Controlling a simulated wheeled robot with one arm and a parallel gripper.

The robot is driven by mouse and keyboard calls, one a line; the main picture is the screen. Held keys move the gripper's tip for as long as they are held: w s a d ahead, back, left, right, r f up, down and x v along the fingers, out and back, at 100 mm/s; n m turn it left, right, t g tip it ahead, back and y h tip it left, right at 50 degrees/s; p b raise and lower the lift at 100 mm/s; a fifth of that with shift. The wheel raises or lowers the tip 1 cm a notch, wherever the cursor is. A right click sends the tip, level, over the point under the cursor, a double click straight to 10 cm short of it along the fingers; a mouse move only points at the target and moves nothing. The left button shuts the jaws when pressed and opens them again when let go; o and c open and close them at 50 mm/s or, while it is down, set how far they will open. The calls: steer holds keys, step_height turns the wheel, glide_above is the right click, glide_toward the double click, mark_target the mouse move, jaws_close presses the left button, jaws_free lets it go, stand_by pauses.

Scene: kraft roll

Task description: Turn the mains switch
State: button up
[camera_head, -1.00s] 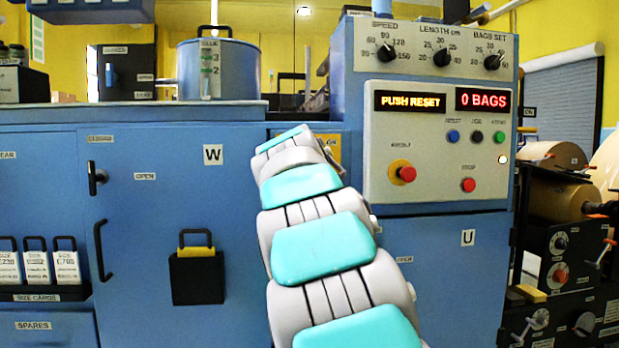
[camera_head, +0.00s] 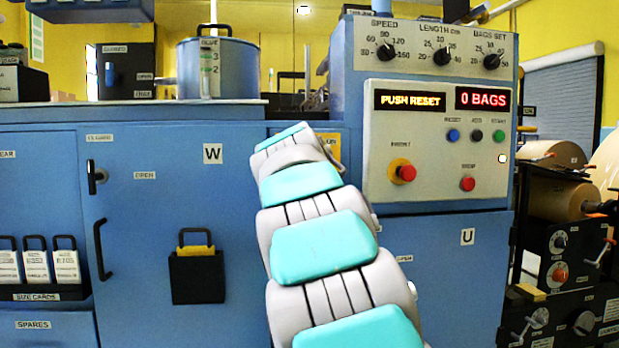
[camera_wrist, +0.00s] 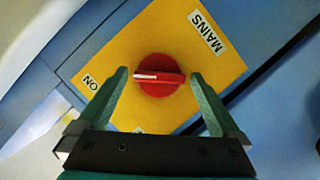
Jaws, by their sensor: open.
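The mains switch is a red rotary knob (camera_wrist: 160,75) with a white pointer line, on a yellow plate (camera_wrist: 180,35) labelled MAINS and ON in the wrist view. The pointer lies along the knob's left part in that view, roughly level. My gripper (camera_wrist: 159,85) is open, with one green finger on each side of the knob and a visible gap to it. In the head view my arm hides the knob and my gripper; only an edge of the yellow plate (camera_head: 330,145) shows beyond the arm.
The control panel (camera_head: 437,140), with dials, displays, buttons and a red emergency knob (camera_head: 402,172), stands right of my arm. A blue cabinet door (camera_head: 150,240) with a black handle is on the left. Paper rolls (camera_head: 560,200) are at the far right.

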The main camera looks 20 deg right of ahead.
steer(key=v, duration=0.7)
steer(key=shift+s, duration=0.2)
steer(key=shift+a, duration=0.15)
